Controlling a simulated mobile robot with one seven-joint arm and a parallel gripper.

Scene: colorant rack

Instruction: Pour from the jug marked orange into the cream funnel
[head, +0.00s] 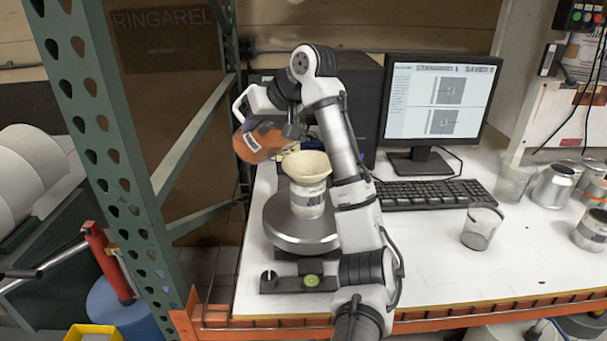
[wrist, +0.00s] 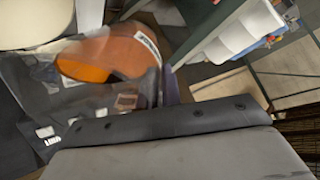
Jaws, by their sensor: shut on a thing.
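The orange jug (head: 258,143) with a white label is tilted in my gripper (head: 290,130), just left of and slightly above the cream funnel. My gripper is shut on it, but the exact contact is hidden. The orange jug also fills the upper left of the wrist view (wrist: 92,62), where nearby parts are blurred. The cream funnel (head: 307,167) sits upright on a labelled can (head: 307,203) on a round metal plate (head: 287,236). No stream of liquid can be made out.
A monitor (head: 437,105) and keyboard (head: 430,194) stand right of my arm. A clear cup (head: 481,228) and several cans are farther right. A green perforated post (head: 115,150) rises at left. The white table (head: 440,265) is clear at front right.

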